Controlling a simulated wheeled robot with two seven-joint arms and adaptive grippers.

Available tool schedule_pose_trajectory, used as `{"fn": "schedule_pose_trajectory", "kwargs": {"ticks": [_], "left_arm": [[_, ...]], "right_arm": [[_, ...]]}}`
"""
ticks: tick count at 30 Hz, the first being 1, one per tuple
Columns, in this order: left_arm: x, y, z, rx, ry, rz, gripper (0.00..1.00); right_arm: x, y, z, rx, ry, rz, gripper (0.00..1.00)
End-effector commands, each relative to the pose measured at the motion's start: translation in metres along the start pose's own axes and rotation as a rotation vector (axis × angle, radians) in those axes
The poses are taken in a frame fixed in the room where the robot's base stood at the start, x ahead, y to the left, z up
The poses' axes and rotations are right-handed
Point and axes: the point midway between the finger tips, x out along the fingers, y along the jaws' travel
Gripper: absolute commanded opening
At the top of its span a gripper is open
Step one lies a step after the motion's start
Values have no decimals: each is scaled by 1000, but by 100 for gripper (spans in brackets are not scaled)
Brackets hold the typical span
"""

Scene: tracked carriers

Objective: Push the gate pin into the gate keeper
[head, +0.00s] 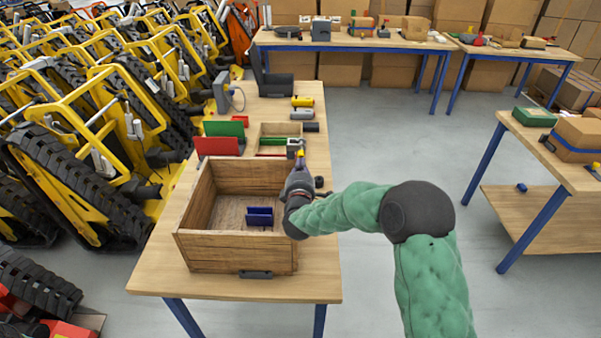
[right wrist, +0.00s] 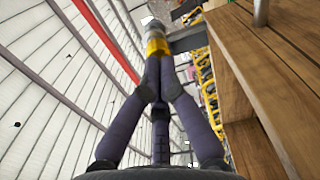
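My right gripper (head: 299,166) is at the back right corner of the large wooden crate (head: 215,251). In the right wrist view its fingers (right wrist: 158,68) are closed together on the yellow part of the gate pin (right wrist: 156,47), whose grey end (right wrist: 151,25) points away from me. The yellow part also shows in the head view (head: 300,154). A grey bracket, which looks like the gate keeper (head: 294,143), is just beyond the pin. It shows beside the pin in the right wrist view (right wrist: 187,41). I cannot tell whether the pin is inside it. My left gripper is out of view.
A blue holder (head: 260,216) stands inside the crate. Behind the crate are red (head: 218,146) and green (head: 224,128) panels and a small wooden tray (head: 271,130). A dark round part (head: 319,182) lies right of the gripper. Open floor lies to the table's right.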

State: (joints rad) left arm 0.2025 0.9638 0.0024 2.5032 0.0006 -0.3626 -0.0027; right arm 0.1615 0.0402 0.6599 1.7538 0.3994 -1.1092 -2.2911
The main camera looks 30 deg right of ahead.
Motion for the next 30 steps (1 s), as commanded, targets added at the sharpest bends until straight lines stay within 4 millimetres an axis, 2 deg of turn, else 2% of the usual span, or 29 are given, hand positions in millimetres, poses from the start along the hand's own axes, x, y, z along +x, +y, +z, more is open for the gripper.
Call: {"fn": "schedule_pose_trajectory", "kwargs": {"ticks": [30], "left_arm": [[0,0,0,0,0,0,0]], "right_arm": [[12,0,0,0,1,-1,0]]}}
